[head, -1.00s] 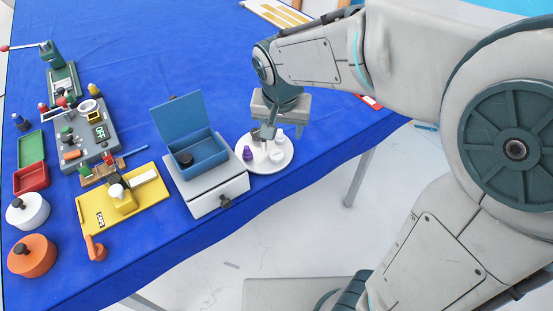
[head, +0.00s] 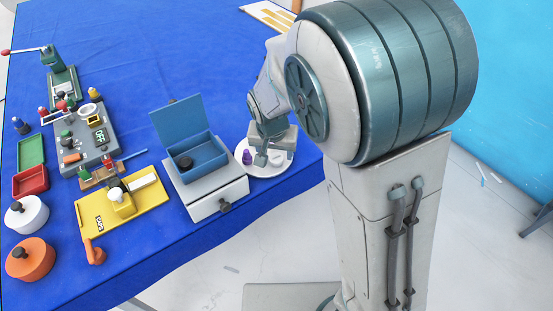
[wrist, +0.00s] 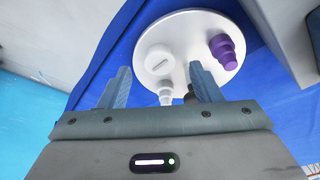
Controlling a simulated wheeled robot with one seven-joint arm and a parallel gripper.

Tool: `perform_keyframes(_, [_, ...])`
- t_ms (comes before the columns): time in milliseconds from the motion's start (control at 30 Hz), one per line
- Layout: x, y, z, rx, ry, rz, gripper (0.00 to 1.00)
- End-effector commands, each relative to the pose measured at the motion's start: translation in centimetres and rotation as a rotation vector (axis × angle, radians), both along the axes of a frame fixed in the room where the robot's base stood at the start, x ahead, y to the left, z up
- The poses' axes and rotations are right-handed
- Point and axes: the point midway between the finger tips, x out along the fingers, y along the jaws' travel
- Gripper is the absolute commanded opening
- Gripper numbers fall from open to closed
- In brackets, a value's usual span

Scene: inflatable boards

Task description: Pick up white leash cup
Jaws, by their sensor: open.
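The white leash cup (wrist: 158,60), a short round piece with a slot across its top, stands on a round white plate (wrist: 181,20). In the head view the cup (head: 278,158) is partly hidden by my gripper (head: 265,157). My gripper (wrist: 160,67) is open and empty above the plate. In the wrist view its two fingers lie to either side of the cup's lower edge, and the cup appears just beyond the fingertips. I cannot tell the height left between them.
A purple piece (wrist: 224,52) and a small white nozzle-like piece (wrist: 166,95) share the plate; a dark piece is half hidden by a finger. A grey box with a blue open-lidded case (head: 206,152) stands left of the plate. The blue table (head: 200,60) is clear behind.

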Motion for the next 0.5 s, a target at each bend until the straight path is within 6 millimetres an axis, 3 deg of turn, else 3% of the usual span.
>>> perform_keyframes(200, [0.8,-0.4,-2.9,-0.004,0.004,-0.002,0.58])
perform_keyframes(500, [1.1,-0.3,-3.7,-0.001,0.001,0.001,0.58])
